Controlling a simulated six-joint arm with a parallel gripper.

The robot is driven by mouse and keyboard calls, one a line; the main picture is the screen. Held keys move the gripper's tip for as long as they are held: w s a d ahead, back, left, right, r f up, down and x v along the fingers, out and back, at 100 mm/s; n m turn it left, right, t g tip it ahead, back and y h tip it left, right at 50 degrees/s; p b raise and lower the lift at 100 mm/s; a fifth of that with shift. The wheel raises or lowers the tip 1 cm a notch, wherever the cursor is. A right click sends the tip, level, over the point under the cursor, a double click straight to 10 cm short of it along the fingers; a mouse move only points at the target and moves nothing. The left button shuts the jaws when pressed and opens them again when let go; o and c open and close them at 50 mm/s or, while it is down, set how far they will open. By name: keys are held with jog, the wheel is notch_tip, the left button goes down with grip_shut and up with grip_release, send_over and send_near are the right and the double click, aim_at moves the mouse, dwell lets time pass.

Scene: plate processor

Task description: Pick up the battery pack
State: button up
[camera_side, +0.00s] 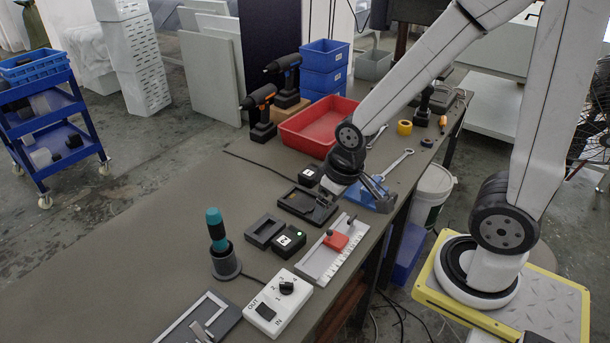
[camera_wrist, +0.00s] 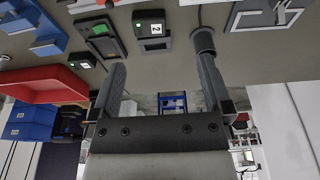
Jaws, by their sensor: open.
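A black battery pack (camera_side: 289,241) with a white label and a green light sits on the bench, right beside a dark open holder (camera_side: 264,230). In the wrist view a black pack marked 2 (camera_wrist: 149,24) shows at the top, beyond the fingertips. A second black block with a white label (camera_side: 308,175) stands close to my gripper in the side view; a similar one (camera_wrist: 82,61) is at upper left in the wrist view. My gripper (camera_side: 378,190) is above the bench by a blue block (camera_side: 362,198), its fingers (camera_wrist: 163,66) spread and empty.
A black tray (camera_side: 305,207) lies between the two blocks. A red bin (camera_side: 318,128) stands behind. A slide with a red knob (camera_side: 336,240), a white switch box (camera_side: 277,302) and a teal-handled tool in a cup (camera_side: 217,230) stand nearer. The left bench is clear.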

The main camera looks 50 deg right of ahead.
jog(key=w+d+f+n, duration=0.1)
jog(key=w+d+n, duration=0.35)
jog(key=w, duration=0.55)
jog(key=n+g+h, duration=0.3)
jog(key=n+h, duration=0.1)
jog(key=n, duration=0.9)
send_near(311, 170)
jog(key=shift+s+f, duration=0.25)
jog(key=shift+f, duration=1)
jog(key=shift+d+f+h, duration=0.15)
jog(key=shift+d+h, duration=0.1)
jog(key=shift+h, duration=0.05)
jog(key=shift+f, duration=0.1)
jog(key=shift+x, duration=1.2)
jog(key=shift+f, duration=0.1)
jog(key=shift+x, duration=2.45)
